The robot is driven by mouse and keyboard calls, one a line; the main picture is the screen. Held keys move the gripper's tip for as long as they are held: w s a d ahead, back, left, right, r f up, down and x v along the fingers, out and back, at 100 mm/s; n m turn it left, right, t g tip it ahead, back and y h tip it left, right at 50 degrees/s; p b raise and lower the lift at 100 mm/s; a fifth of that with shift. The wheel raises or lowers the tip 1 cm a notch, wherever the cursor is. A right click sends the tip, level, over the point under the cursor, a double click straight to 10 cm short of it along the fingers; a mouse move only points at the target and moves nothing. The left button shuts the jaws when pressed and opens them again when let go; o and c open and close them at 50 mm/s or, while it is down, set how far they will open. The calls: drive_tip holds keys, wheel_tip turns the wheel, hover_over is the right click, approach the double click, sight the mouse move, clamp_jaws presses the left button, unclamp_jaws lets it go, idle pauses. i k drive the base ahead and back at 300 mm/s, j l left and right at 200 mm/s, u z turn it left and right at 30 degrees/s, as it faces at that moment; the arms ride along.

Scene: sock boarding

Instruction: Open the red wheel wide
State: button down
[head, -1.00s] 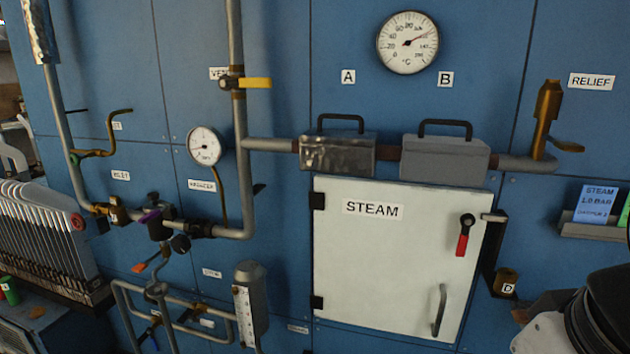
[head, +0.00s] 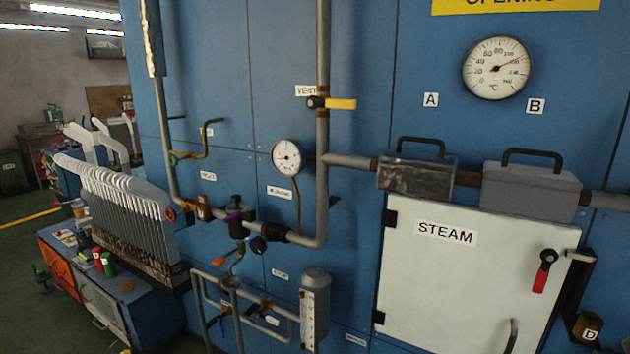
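I see no clear red handwheel in the head view. A small round red piece (head: 170,215) sits at the end of the rack on the left; it is too small to tell what it is. The steam door (head: 440,275) is white, labelled STEAM and closed, with a red-handled latch (head: 541,276) pointing down. My gripper is not in view.
A rack of upright boards (head: 120,215) stands on a workbench (head: 70,270) at left. A yellow-handled vent valve (head: 335,104), a small gauge (head: 287,157) and a dial thermometer (head: 497,68) are on the panel. Open green floor (head: 30,235) lies at far left.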

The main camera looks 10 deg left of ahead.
sight(172, 214)
drive_tip(key=u, duration=1.35)
drive_tip(key=i+j, duration=0.1)
drive_tip(key=i, duration=0.65)
drive_tip(key=i+z, duration=0.1)
drive_tip(key=i, duration=0.65)
drive_tip(key=i+j, duration=0.2)
drive_tip(key=i, duration=0.55)
